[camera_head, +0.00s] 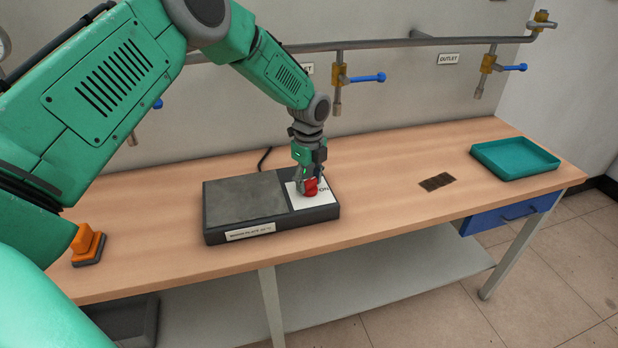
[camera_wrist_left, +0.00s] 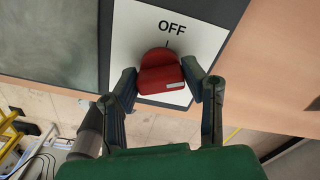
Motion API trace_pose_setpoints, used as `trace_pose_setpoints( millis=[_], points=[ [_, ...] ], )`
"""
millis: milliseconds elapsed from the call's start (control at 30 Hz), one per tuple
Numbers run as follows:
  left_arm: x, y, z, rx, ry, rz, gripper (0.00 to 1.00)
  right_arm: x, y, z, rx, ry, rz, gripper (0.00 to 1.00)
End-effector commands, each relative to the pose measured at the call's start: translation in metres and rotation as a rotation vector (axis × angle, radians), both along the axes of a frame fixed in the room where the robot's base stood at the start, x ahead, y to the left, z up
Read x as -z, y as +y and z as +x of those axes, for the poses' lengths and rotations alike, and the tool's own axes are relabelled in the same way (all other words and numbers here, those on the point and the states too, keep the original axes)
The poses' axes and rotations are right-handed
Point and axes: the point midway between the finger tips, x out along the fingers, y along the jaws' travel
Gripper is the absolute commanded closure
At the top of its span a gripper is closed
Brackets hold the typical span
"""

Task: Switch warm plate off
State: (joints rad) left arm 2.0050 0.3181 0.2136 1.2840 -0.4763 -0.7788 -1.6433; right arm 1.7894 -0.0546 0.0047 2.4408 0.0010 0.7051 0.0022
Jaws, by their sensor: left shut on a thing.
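The warm plate (camera_head: 243,203) is a dark flat box with a grey top, standing on the workbench. My left gripper (camera_head: 312,179) comes down from above and is shut on the knob. In the left wrist view the red knob (camera_wrist_left: 161,74) is between the two fingers, below the word "OFF" on the white panel (camera_wrist_left: 130,30). A short dark line lies between the word and the knob. The knob's exact setting is hard to tell. My right gripper is not in view.
The wooden workbench (camera_head: 385,220) has free room right of the plate. A dark flat patch (camera_head: 437,182) and a teal tray (camera_head: 515,158) lie further right. An orange item (camera_head: 88,243) stands at the left. A pipe with blue-handled outlet valves (camera_head: 366,78) runs along the wall.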

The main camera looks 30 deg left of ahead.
Motion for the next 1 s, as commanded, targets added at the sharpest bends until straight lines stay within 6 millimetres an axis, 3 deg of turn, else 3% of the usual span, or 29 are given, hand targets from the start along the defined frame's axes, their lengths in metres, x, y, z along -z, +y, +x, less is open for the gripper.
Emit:
trace_pose_setpoints(
  millis=[1000],
  points=[
    [-0.002, -0.003, 0.004, -0.916, -0.006, -0.003, 0.91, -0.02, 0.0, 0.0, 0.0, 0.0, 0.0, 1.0]
  ],
)
